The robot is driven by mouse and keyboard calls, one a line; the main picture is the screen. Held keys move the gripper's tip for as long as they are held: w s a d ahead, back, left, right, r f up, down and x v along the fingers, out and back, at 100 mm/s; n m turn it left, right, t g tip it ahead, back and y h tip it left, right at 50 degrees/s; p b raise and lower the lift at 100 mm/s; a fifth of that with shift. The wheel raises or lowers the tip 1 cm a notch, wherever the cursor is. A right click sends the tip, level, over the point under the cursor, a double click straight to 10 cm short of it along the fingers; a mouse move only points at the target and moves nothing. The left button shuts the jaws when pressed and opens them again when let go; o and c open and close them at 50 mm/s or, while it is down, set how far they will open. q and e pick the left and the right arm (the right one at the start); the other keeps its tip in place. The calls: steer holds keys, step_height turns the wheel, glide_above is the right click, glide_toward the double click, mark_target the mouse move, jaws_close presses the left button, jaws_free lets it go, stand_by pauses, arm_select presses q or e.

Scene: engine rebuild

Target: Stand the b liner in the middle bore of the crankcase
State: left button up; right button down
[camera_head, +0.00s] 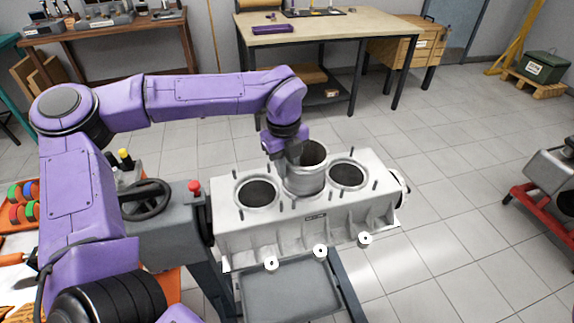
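The crankcase (265,232) is a pale metal block on a stand. Its left bore (257,194) and right bore (347,175) are open and dark inside. A grey metal cylinder, the b liner (305,182), stands roughly upright at the middle bore, with much of its wall above the deck. It hides that bore, and I cannot tell how deep its lower end sits. My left gripper (292,158) points down at the liner's left rim and appears shut on its wall; the fingertips are partly hidden. My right gripper is out of view.
Thin studs stick up from the deck around the bores. A grey tray (290,292) lies in front of the crankcase. A handwheel (146,199) and red knob (194,187) are at its left. A red stand (545,208) is at far right. Open floor lies between.

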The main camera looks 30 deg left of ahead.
arm_select(q)
steer(key=o, duration=0.6)
steer(key=shift+c, duration=0.2)
steer(key=r, duration=1)
steer(key=shift+s+a+r+b, duration=0.2)
steer(key=shift+s+r+b, duration=0.05)
steer(key=shift+b, duration=0.15)
